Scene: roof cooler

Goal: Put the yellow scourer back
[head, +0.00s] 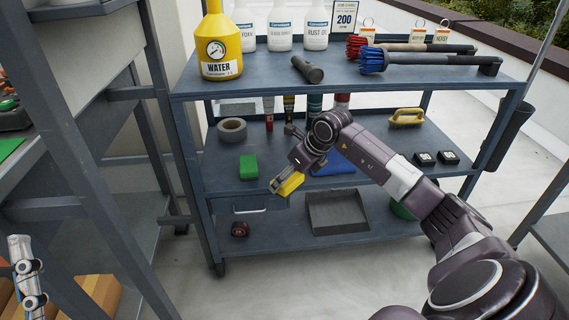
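The yellow scourer (291,184) is at the tip of my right gripper (282,182), in front of the shelf unit's middle shelf. The fingers appear closed on it, and part of it is hidden behind them. A green scourer (248,168) lies on the middle shelf, to the left of the yellow one and apart from it. A blue flat item (335,168) is partly hidden behind my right arm. My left gripper (27,275) shows only in part at the lower left edge, and its opening is unclear.
The top shelf holds a yellow water bottle (219,50) and long brushes (420,58). A dark tray (338,212) is below.

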